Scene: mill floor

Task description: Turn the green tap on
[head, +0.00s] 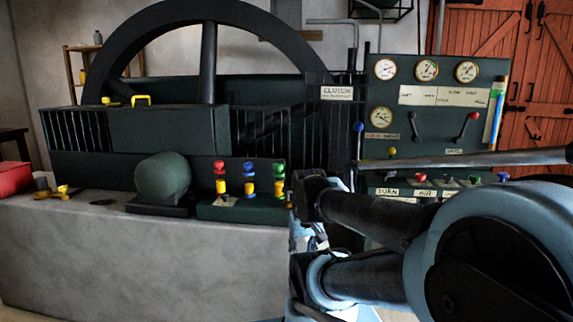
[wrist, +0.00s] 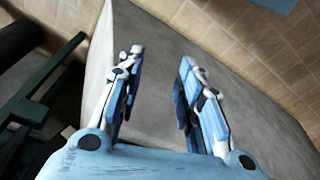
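The green tap (head: 279,168) is the rightmost of three taps on a dark green block on the grey plinth. It has a green top on a yellow part. The red tap (head: 219,166) is at the left and the blue tap (head: 249,168) in the middle. My gripper (wrist: 158,75) is open in the wrist view, with nothing between its fingers. In the head view it is mostly hidden behind my arm, low and right of the green tap and apart from it. No tap shows clearly in the wrist view.
A grey plinth (head: 140,250) carries a dark machine with a large wheel (head: 208,60). A gauge panel (head: 440,110) with levers stands at the right, partly covered by my arm. A long grey bar (head: 470,159) crosses in front of the panel.

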